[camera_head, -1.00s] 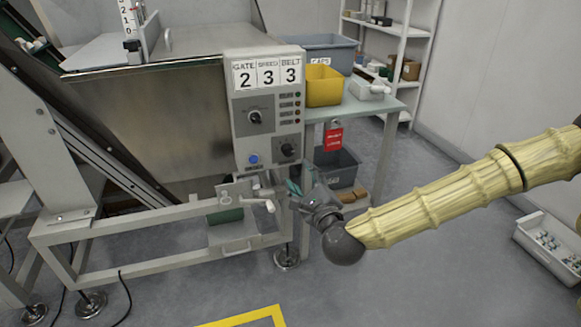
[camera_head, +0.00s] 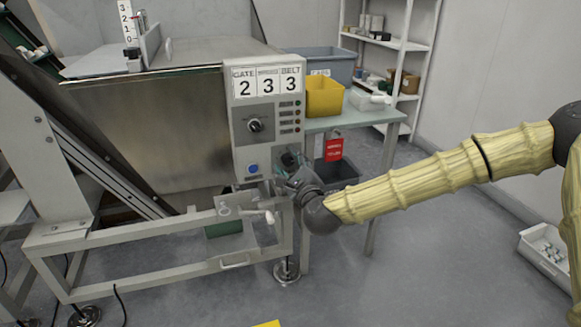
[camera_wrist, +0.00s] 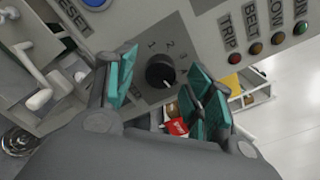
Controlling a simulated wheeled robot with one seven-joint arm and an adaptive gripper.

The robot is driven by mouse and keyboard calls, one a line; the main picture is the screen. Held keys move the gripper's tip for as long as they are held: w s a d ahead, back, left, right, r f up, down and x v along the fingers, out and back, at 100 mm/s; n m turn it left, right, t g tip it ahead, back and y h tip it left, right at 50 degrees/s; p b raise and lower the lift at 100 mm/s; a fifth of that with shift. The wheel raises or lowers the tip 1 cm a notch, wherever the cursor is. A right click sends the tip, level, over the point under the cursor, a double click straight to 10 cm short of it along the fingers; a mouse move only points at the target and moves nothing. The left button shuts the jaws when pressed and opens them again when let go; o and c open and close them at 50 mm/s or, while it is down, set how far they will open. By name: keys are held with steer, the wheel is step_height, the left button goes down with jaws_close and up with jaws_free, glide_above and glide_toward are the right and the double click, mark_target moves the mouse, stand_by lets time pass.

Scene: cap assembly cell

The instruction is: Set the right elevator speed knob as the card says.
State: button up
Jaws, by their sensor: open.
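The card (camera_head: 267,82) on top of the control box (camera_head: 243,140) reads 2, 3 and 3, with GATE over the left figure and BELT over the right; the middle heading is blurred. The upper black knob (camera_head: 255,125) is in plain sight. The lower right knob (camera_head: 289,157) is partly hidden by my gripper (camera_head: 287,172). In the wrist view a black knob (camera_wrist: 160,72) with a scale marked 1, 2, 3 shows between the teal fingers of my open gripper (camera_wrist: 163,77). I cannot tell whether the fingers touch it, and its pointer setting is unclear.
A blue button (camera_head: 253,168) sits left of the lower knob. A crank handle (camera_head: 262,216) sticks out below the box. Open floor lies in front.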

steer(key=shift+w, duration=0.1)
steer(key=c, duration=1)
steer(key=n+p, duration=0.2)
steer(key=n, duration=0.1)
steer(key=shift+r, duration=0.2)
steer(key=n+p, duration=0.3)
steer(key=n, duration=0.1)
steer(key=shift+n, duration=0.3)
steer(key=n+p, duration=0.2)
steer(key=n, duration=0.2)
steer(key=shift+n, duration=0.3)
steer(key=shift+f+n+p, duration=0.15)
steer(key=shift+n+p, duration=0.8)
steer(key=shift+n, duration=0.75)
